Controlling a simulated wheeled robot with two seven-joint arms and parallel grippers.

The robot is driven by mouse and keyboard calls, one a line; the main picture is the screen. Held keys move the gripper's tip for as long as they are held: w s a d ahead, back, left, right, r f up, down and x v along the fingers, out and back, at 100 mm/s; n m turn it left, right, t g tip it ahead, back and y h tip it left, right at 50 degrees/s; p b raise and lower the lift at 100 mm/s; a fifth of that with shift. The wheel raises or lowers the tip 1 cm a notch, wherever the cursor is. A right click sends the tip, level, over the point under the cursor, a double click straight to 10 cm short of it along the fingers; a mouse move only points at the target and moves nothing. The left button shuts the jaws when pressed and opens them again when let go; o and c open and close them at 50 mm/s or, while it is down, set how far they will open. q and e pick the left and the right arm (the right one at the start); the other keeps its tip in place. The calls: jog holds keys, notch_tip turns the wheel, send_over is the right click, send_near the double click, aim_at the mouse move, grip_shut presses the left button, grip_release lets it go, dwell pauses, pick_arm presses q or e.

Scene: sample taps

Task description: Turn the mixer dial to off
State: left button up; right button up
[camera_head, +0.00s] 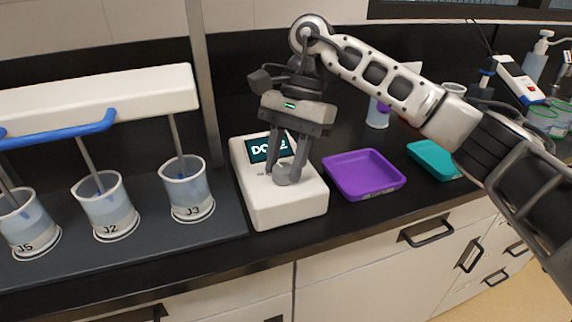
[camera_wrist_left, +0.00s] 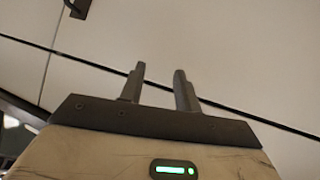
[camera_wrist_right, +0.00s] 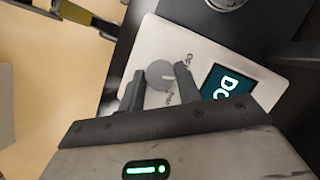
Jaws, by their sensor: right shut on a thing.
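The mixer's white control box (camera_head: 262,205) stands on the black counter, with a dark screen (camera_head: 267,149) that reads "DO" and more letters partly hidden by my gripper. The grey round dial (camera_head: 287,176) is on its top. My right gripper (camera_head: 283,172) points down at the box with its fingers shut on the dial. In the right wrist view the dial (camera_wrist_right: 159,75) sits between the fingertips, with a light pointer line on its face; small lettering beside it is partly hidden. My left gripper (camera_wrist_left: 160,75) is open and empty in the left wrist view, facing white cabinet fronts.
Beakers J5 (camera_head: 27,224), J2 (camera_head: 107,208) and J3 (camera_head: 187,190) stand at the left under a white beam (camera_head: 95,98) with stirring rods. A purple tray (camera_head: 364,174) lies right of the box, a teal tray (camera_head: 432,158) beyond it.

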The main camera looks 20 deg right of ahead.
jog(key=n, duration=0.2)
jog(key=shift+w+a+n+g+h, duration=0.1)
jog(key=shift+n+g+h, duration=0.2)
jog(key=shift+n+h, duration=0.1)
jog(key=n, duration=0.2)
jog(key=shift+r+n+g+h, duration=0.15)
jog(key=shift+n+g+h, duration=0.15)
jog(key=shift+h, duration=0.1)
jog(key=shift+n, duration=0.4)
jog(key=shift+p, duration=0.3)
jog(key=o, duration=1)
jog(key=shift+c, duration=0.2)
